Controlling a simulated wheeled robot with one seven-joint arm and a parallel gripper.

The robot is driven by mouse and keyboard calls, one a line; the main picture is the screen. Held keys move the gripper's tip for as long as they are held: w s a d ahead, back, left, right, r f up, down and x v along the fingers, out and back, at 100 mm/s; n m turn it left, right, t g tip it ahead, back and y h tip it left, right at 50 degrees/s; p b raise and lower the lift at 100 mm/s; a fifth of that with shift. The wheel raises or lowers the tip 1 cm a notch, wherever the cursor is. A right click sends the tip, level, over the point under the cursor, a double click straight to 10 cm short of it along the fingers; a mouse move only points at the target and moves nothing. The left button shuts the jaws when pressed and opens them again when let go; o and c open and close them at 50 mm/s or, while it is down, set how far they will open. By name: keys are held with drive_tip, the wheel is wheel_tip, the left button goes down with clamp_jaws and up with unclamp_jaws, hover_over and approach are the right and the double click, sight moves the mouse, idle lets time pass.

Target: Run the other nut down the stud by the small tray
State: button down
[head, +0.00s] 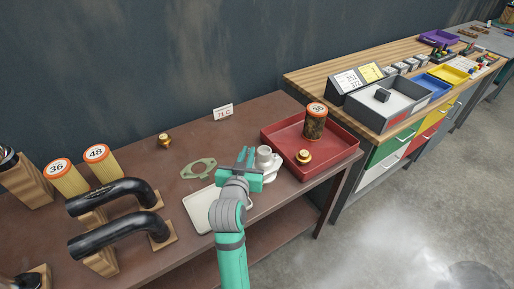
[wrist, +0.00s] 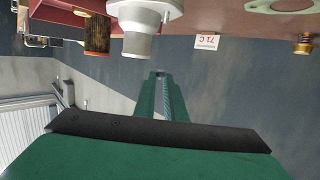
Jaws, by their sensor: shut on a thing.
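My gripper (head: 246,156) is just left of a pale flanged fitting (head: 264,155) and above the table. Its fingers (wrist: 160,80) are close together in the wrist view. What they hold is hidden, and I cannot tell whether it is a nut. One brass nut-like piece (head: 165,140) stands on the table at the back left and shows in the wrist view (wrist: 303,44). Another brass piece (head: 304,156) is in the red tray (head: 340,151). The small pale tray (head: 199,213) lies left of my arm. I cannot make out the stud.
A green gasket (head: 186,173) lies behind the small tray. A canister (head: 315,125) stands in the red tray. A sign (head: 223,112) stands at the back. Black pipes (head: 120,192) and yellow filters (head: 102,165) are on the left.

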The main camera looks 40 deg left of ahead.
drive_tip(key=shift+a, duration=0.15)
wheel_tip(320, 180, down, 6)
drive_tip(key=shift+d+f, duration=0.15)
drive_tip(key=shift+d, duration=0.15)
idle(0.5)
drive_tip(key=shift+s+f, duration=0.15)
drive_tip(key=shift+f, duration=0.6)
idle(1.5)
